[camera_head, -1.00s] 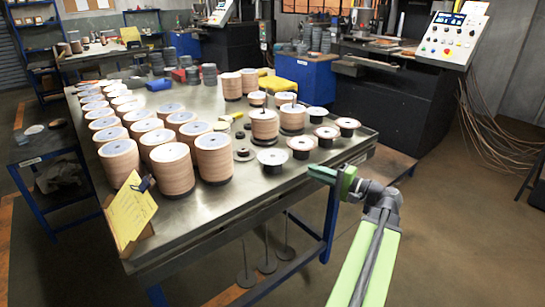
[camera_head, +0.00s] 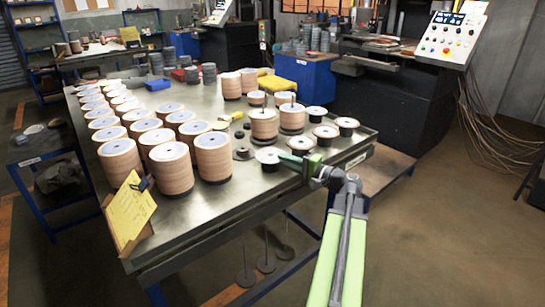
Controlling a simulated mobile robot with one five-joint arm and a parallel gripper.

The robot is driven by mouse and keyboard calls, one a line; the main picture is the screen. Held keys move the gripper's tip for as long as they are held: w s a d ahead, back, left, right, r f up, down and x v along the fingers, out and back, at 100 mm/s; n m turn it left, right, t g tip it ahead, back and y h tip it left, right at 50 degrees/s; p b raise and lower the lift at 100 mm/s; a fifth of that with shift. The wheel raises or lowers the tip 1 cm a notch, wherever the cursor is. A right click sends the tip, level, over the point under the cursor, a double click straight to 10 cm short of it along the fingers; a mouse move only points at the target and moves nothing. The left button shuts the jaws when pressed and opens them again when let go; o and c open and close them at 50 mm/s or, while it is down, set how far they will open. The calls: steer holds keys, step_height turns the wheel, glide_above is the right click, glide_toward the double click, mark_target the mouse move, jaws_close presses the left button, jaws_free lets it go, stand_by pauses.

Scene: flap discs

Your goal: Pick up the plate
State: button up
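Several small spool-like pieces with flat, pale plate-like tops stand along the table's right front edge; I cannot tell which one is the plate. The nearest has a white top (camera_head: 267,155) and a dark base. Beside it is one with a brownish rim (camera_head: 301,143). My gripper (camera_head: 285,160) is over the table's edge, its green tip close to the right side of the nearest piece. I cannot tell if they touch, nor see the gap between the fingers. Nothing is visibly lifted.
The metal table (camera_head: 200,262) carries rows of tall disc stacks (camera_head: 212,158) at left and rod-mounted stacks (camera_head: 264,124) behind the pieces. A yellow note (camera_head: 131,208) stands at the front left corner.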

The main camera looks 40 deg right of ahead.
jaws_close()
stand_by(1.1)
steer(key=shift+r, duration=0.1)
stand_by(0.3)
